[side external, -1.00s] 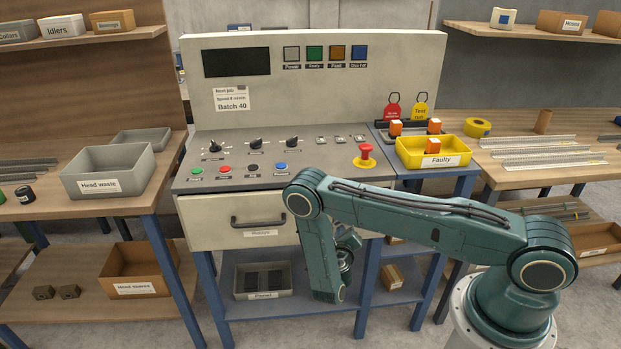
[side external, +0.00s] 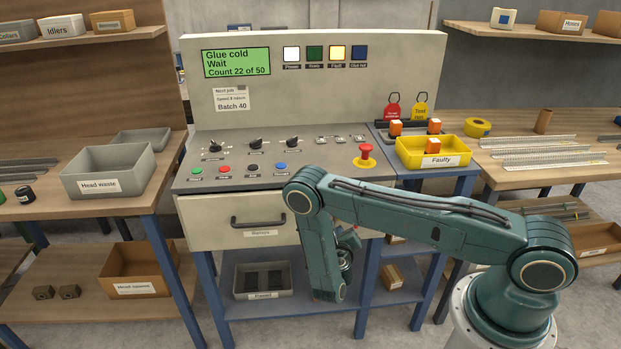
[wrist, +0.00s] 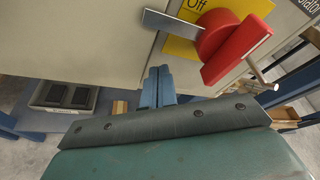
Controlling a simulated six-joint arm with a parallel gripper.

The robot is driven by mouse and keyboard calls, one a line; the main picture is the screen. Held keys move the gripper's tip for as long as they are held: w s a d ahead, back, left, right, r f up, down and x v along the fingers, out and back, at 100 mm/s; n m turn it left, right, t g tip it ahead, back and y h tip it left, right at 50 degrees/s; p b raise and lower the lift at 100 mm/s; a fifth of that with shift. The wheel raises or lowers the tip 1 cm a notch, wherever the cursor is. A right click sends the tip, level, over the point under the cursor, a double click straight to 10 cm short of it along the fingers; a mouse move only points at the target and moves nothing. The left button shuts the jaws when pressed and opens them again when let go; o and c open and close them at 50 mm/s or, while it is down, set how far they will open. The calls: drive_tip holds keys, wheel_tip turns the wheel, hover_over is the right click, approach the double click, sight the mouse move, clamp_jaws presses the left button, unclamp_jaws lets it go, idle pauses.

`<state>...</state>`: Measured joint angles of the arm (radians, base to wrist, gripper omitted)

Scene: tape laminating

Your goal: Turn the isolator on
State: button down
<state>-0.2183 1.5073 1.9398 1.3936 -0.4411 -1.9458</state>
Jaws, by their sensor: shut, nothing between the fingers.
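The isolator is a red rotary handle (wrist: 238,48) on a yellow plate (wrist: 180,48) marked "Off" in the wrist view. Its bar lies slanted, and part of the plate is hidden behind it. A small red part of it (side external: 356,230) shows beside my arm in the side view. My gripper (wrist: 158,72) shows in the wrist view as two fingers close together, shut and empty, left of and below the handle. In the side view it is mostly hidden behind my forearm. The panel display (side external: 237,62) is lit green: "Glue cold Wait Count 22 of 50".
The power lamp (side external: 291,53) glows white and the fault lamp (side external: 338,53) yellow. Knobs, buttons and a red emergency stop (side external: 366,153) sit on the console above my wrist. A drawer (side external: 236,223) and blue bench legs are close by. A yellow Faulty bin (side external: 408,158) stands right.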

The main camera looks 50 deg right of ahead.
drive_tip(key=s+a, duration=0.6)
drive_tip(key=shift+s+a, duration=0.35)
idle(0.6)
